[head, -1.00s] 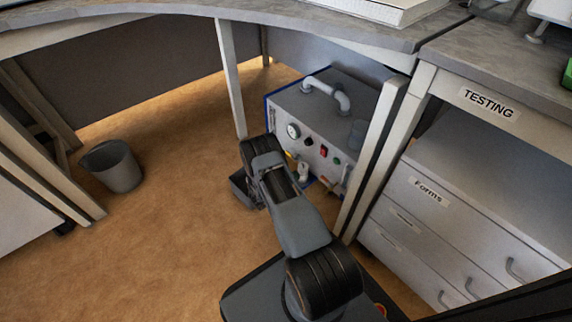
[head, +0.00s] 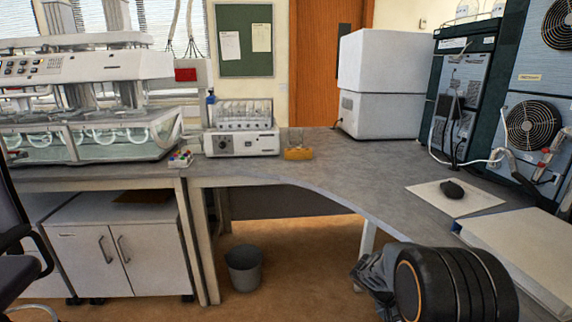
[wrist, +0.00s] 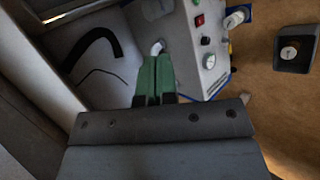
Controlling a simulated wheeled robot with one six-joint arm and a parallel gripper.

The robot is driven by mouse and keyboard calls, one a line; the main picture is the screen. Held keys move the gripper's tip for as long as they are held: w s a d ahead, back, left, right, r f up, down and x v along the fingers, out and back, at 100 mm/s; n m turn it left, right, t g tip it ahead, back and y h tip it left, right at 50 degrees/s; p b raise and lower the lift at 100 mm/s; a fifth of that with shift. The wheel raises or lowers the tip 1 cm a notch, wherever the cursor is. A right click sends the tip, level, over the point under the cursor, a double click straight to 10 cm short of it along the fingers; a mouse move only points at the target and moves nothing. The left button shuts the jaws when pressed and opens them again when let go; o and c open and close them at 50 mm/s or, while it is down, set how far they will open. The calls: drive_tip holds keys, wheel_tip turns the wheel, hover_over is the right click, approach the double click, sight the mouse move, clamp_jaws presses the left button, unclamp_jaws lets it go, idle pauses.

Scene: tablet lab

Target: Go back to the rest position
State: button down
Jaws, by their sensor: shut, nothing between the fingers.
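My gripper (wrist: 153,82) shows in the wrist view with its two green fingers pressed together and nothing between them. Its tips are close to the grey vacuum-pump-like box (wrist: 183,45), near a white fitting; I cannot tell whether they touch it. The box has a gauge, a red switch and a hose. In the head view part of my arm shows at the lower right, and the gripper itself is out of that view.
A curved grey bench (head: 330,180) spans the head view. A waste bin (head: 243,268) stands on the floor beneath. A white binder-like block (head: 520,250) and a black mouse (head: 452,189) lie on the right. A pale panel (wrist: 45,60) is left of the gripper.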

drive_tip(key=s+a+r+n+t+y+p, duration=0.1)
drive_tip(key=s+a+r+t+y+p, duration=0.1)
drive_tip(key=a+r+p, duration=0.3)
drive_tip(key=s+a+r+t+y+p, duration=0.2)
drive_tip(key=s+a+r+y+p, duration=0.2)
drive_tip(key=r, duration=1)
drive_tip(key=s+a+r+n+t+y+p, duration=0.1)
drive_tip(key=s+a+r+t+y+p, duration=0.1)
drive_tip(key=a+r+p, duration=0.5)
wheel_tip(320, 180, up, 3)
drive_tip(key=shift+s+r+n+t+y, duration=0.25)
drive_tip(key=shift+s+y, duration=0.25)
drive_tip(key=shift+s, duration=0.75)
drive_tip(key=shift+d, duration=0.1)
